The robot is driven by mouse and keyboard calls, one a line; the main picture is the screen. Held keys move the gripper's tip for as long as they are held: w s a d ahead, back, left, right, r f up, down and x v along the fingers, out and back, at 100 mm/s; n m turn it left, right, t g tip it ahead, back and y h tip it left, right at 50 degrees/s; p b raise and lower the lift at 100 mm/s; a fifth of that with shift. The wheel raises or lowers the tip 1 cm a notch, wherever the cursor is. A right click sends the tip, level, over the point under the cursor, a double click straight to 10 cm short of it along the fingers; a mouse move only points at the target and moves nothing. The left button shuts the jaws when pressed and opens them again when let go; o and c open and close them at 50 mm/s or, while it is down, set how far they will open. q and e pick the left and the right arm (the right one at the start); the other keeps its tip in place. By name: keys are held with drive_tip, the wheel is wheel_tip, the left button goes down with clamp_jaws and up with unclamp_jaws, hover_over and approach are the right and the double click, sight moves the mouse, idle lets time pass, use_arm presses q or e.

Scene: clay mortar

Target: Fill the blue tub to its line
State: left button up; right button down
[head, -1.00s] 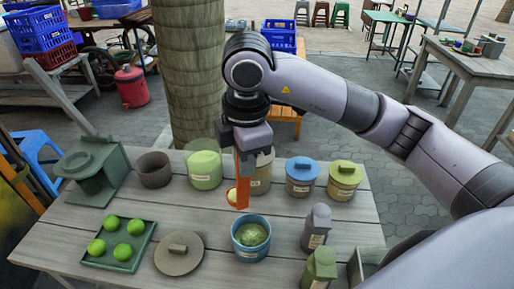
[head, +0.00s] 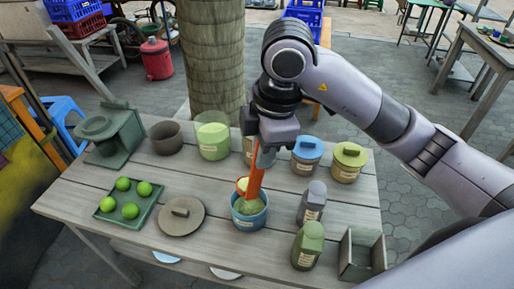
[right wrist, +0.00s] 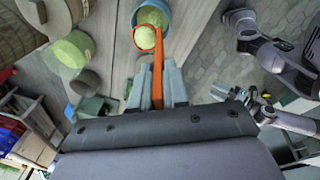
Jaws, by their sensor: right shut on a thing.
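The blue tub (head: 248,220) stands upright near the table's front middle, with pale green material inside and a label on its front. It also shows in the right wrist view (right wrist: 167,12). My right gripper (head: 264,158) is shut on the handle of an orange scoop (head: 256,177). The scoop's bowl (right wrist: 146,38) holds pale green material and overlaps the tub's far rim in the head view; I cannot tell whether it touches. No fill line can be made out. An arm end that looks like my left gripper (right wrist: 245,97) shows small in the right wrist view.
A light green container (head: 212,138), a dark pot (head: 166,138), a blue-lidded jar (head: 306,155) and a yellow-lidded jar (head: 347,162) stand behind. A round lid (head: 181,218) and a tray (head: 110,214) of green balls lie left. Shakers (head: 309,246) and an open box (head: 362,256) stand right.

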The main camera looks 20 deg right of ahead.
drive_tip(key=d+f+y+b, duration=0.2)
drive_tip(key=d+y+b, duration=0.1)
drive_tip(key=d+f+y+b, duration=0.2)
drive_tip(key=d+y+b, duration=0.1)
drive_tip(key=d, duration=0.1)
drive_tip(key=d+f+t+y+b, duration=0.1)
drive_tip(key=d+f+y+b, duration=0.2)
drive_tip(key=d, duration=0.1)
drive_tip(key=shift+s+d+m, duration=0.2)
drive_tip(key=shift+s+m, duration=0.2)
drive_tip(key=shift+d+f+y+b, duration=0.55)
drive_tip(key=shift+f+y+b, duration=0.3)
drive_tip(key=shift+f+y, duration=0.05)
drive_tip(key=shift+d+f+b, duration=0.25)
drive_tip(key=shift+f+b, duration=0.05)
drive_tip(key=shift+d+f+t+y+b, duration=0.3)
drive_tip(key=shift+f+y+b, duration=0.1)
drive_tip(key=shift+y, duration=0.4)
